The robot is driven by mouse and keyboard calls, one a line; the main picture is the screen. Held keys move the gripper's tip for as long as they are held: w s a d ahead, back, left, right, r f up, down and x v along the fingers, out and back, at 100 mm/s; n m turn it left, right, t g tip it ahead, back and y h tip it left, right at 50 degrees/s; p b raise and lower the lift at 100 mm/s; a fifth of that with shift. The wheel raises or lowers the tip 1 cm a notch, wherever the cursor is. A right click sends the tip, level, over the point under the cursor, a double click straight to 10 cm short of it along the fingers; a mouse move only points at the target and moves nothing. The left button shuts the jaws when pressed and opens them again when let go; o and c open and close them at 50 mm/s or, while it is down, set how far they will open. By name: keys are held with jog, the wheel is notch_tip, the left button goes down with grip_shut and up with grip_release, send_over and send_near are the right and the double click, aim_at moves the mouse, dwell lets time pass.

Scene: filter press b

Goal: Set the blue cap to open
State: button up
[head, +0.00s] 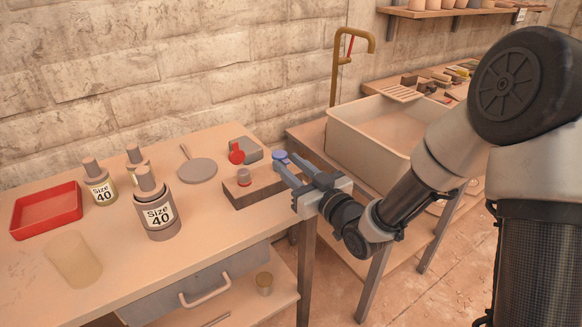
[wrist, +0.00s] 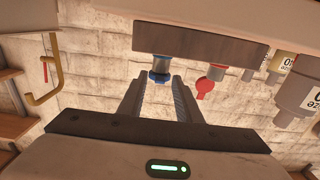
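The blue cap (head: 281,157) sits at the far right end of a dark brown block (head: 262,184) on the workbench. In the wrist view the blue cap (wrist: 159,77) shows below the block (wrist: 200,48), as that view is upside down. My gripper (head: 285,163) is open at the cap, with its fingers pointing at it. In the wrist view my gripper (wrist: 158,84) has one finger to each side of the cap. I cannot tell whether either finger touches it. The cap's markings are too small to read.
A grey box (head: 246,149), round plate (head: 198,170), labelled bottles (head: 157,213) and red tray (head: 46,210) share the bench. A sink (head: 375,132) stands right.

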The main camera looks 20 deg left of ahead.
jog(key=shift+c, duration=0.4)
grip_shut()
